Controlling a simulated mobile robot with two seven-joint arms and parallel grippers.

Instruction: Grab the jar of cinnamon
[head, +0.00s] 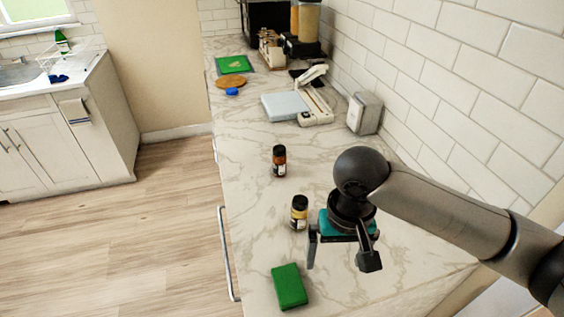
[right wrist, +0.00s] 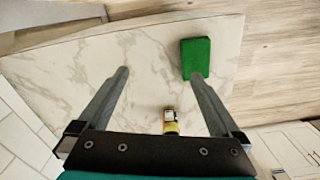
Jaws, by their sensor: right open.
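Two small dark-capped spice jars stand upright on the marble counter. One jar (head: 279,161) has reddish-brown contents; the nearer jar (head: 299,213) is yellowish. Their labels are too small to read, so I cannot tell for certain which is cinnamon. My right gripper (head: 340,263) is open and empty, pointing down over the counter, to the right of the yellowish jar. In the right wrist view, the yellowish jar (right wrist: 170,122) shows in the gap between the fingers, beyond the gripper's palm edge. The reddish-brown jar is not seen there. My left gripper is not in view.
A green block (head: 289,287) lies on the counter (head: 250,190) near its front-left edge, close to my right gripper. A white scale-like device (head: 312,107) and a grey dispenser (head: 364,113) stand farther back by the tiled wall. Counter around the jars is clear.

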